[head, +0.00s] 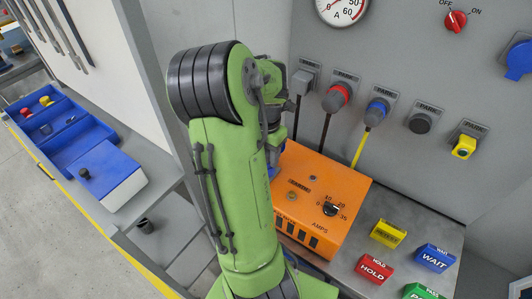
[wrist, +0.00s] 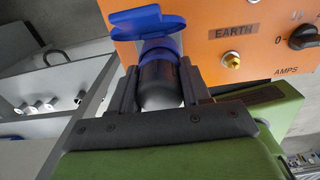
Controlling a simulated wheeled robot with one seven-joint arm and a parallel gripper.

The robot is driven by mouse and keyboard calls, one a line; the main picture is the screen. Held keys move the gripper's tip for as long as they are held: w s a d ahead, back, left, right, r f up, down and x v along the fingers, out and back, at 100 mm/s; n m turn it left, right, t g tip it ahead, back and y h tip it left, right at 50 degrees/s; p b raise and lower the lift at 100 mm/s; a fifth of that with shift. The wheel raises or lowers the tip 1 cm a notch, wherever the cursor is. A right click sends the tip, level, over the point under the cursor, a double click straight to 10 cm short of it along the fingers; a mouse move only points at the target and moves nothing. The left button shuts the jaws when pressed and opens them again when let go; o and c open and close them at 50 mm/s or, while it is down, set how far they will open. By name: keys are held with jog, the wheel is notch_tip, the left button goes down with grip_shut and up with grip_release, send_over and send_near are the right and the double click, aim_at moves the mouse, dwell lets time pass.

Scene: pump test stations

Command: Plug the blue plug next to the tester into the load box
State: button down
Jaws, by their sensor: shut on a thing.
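The load box (head: 318,190) is the orange case with an AMPS dial on the grey bench; its face also shows in the wrist view (wrist: 215,22). My gripper (wrist: 158,85) is shut on the dark rounded body of the blue plug (wrist: 158,88). The plug's blue front end points at a blue socket with a raised lid (wrist: 137,20) at the load box's edge. The plug meets or nearly meets this socket; I cannot tell how deep it sits. In the head view my arm hides the gripper and the plug.
The back panel holds several sockets, including a red plug (head: 337,97) and a blue plug with a yellow cable (head: 375,112). Coloured blocks, such as the HOLD block (head: 374,269), stand right of the load box. Blue bins (head: 73,139) lie at left.

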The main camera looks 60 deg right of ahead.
jog(key=shift+f, duration=0.1)
dwell(0.3)
jog(key=shift+c, duration=2.2)
grip_release()
notch_tip(320, 180, up, 16)
jog(key=p, duration=0.3)
jog(key=shift+f, duration=0.15)
